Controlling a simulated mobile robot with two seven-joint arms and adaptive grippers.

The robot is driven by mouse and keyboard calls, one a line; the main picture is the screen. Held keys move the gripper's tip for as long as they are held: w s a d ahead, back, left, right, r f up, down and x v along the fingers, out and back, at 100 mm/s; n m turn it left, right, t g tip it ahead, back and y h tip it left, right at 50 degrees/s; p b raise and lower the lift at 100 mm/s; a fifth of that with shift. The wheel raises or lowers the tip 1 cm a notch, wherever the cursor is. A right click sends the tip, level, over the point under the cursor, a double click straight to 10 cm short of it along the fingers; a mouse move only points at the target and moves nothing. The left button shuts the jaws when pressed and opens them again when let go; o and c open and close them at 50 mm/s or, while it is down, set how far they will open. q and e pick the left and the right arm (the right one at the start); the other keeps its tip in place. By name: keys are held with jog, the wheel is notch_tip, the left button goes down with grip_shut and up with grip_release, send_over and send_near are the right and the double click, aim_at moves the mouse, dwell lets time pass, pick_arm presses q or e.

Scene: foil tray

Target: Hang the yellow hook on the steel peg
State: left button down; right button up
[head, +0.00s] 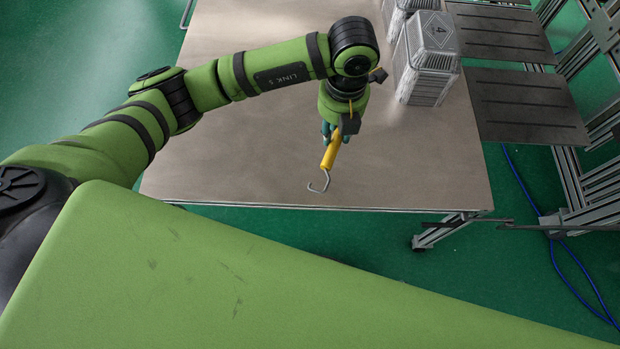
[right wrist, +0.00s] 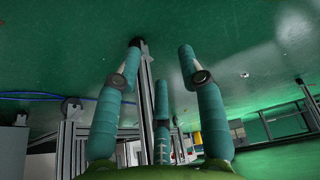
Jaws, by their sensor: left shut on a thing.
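The yellow hook (head: 329,157) has a yellow handle and a bent silver wire end. It is in the head view, above the near part of the table. My left gripper (head: 335,134) is shut on the upper part of its handle, and the wire end points down towards the table's front edge. The arm hides part of the gripper. My right gripper (right wrist: 160,80) shows only in the right wrist view; its teal fingers are spread apart with nothing between them. I cannot pick out the steel peg for certain in either view.
The metal table (head: 240,165) is mostly clear. Silver foil-like packs (head: 428,60) stand at its back right. Dark shelves (head: 525,105) and a metal frame (head: 570,190) are on the right. A blue cable (head: 520,185) lies on the green floor.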

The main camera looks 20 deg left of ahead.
pick_arm(q)
jog(key=f+n, duration=0.1)
jog(key=n, duration=0.1)
jog(key=d+f+n, duration=0.1)
jog(key=n, duration=0.1)
jog(key=shift+s+d+f+b, duration=0.1)
jog(key=shift+d+f+b, duration=0.1)
jog(key=shift+b, duration=0.15)
pick_arm(e)
jog(key=shift+w+f, duration=0.35)
jog(key=shift+w, duration=0.4)
pick_arm(q)
send_over(308, 135)
jog(key=f, duration=0.6)
jog(key=shift+s+d+f+b, duration=0.1)
jog(key=shift+d+f+b, duration=0.2)
jog(key=shift+d, duration=0.05)
jog(key=shift+a+f, duration=0.15)
jog(key=shift+a, duration=0.05)
jog(key=shift+w+f, duration=0.15)
jog(key=shift+w, duration=0.05)
notch_tip(308, 135, down, 3)
jog(key=shift+f, duration=0.4)
jog(key=c, duration=0.9)
grip_release()
pick_arm(e)
jog(key=shift+w+a+f+t, duration=0.1)
jog(key=shift+w+t, duration=0.2)
jog(key=shift+w, duration=0.45)
jog(key=shift+w+f, duration=0.1)
